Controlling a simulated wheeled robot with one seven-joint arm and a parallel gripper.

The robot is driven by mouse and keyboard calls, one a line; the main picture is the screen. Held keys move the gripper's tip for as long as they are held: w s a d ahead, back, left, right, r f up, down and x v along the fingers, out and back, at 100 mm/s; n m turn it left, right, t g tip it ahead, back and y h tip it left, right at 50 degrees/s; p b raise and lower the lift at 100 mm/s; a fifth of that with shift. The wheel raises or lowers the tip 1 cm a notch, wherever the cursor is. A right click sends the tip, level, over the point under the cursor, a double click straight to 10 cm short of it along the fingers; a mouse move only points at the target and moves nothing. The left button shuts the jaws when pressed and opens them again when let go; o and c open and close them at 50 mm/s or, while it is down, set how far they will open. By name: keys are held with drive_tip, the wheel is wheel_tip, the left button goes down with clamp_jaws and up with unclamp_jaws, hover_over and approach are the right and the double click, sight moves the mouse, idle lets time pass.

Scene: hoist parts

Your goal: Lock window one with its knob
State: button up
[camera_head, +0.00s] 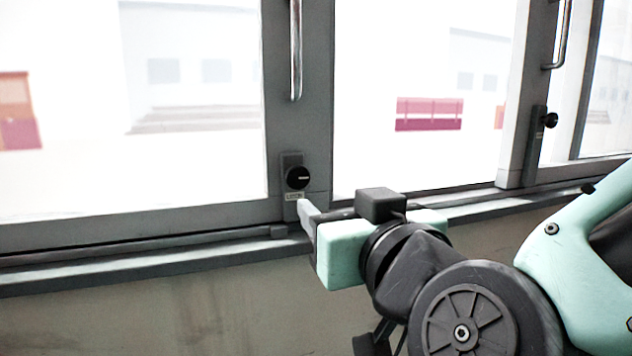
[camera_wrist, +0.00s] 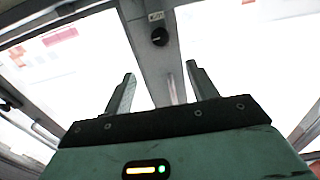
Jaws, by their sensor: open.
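A round black knob (camera_head: 298,177) with a pale mark sits on a grey lock plate (camera_head: 291,207) on the window's upright frame. The mark lies roughly level in the head view. A small label is just below the knob. The knob (camera_wrist: 159,36) also shows in the wrist view, beyond the fingertips and between their lines. My gripper (camera_head: 309,214) is just below and right of the knob in the head view, its fingers pointing toward the frame. In the wrist view my gripper (camera_wrist: 158,72) has its two fingers wide apart with nothing between them.
A second black knob (camera_head: 550,120) sits on another frame at the right. Vertical metal handles (camera_head: 296,50) rise above the knobs. A grey sill (camera_head: 150,268) runs along below the windows, close to my gripper.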

sight(299, 176)
drive_tip(key=p+x, duration=1.5)
drive_tip(key=shift+w+a, duration=0.2)
drive_tip(key=shift+w, duration=0.15)
drive_tip(key=shift+f, duration=0.1)
drive_tip(key=c, duration=1)
